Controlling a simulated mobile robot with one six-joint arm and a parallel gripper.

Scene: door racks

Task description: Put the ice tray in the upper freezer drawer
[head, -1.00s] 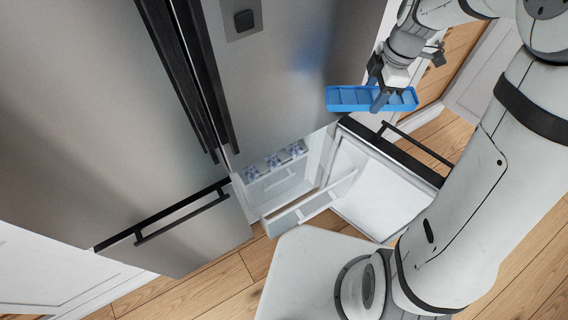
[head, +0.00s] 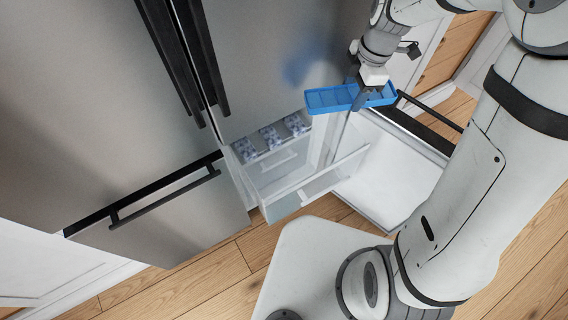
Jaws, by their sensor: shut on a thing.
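The blue ice tray (head: 330,98) is in the head view, held in the air in front of the fridge and above the open freezer door. My gripper (head: 361,97) is shut on the tray near its right part. The freezer compartment is open at the lower right of the fridge. A white drawer (head: 320,186) is pulled out of it, below the tray. Behind and above that drawer front, several clear patterned items (head: 270,137) sit in a row inside the freezer. I cannot tell for sure which drawer level is pulled out.
The freezer door (head: 392,180) stands swung open to the right, with a black handle (head: 430,112). The steel fridge doors (head: 270,50) above and the other lower door (head: 165,220) are shut. Wooden floor (head: 215,275) is clear in front.

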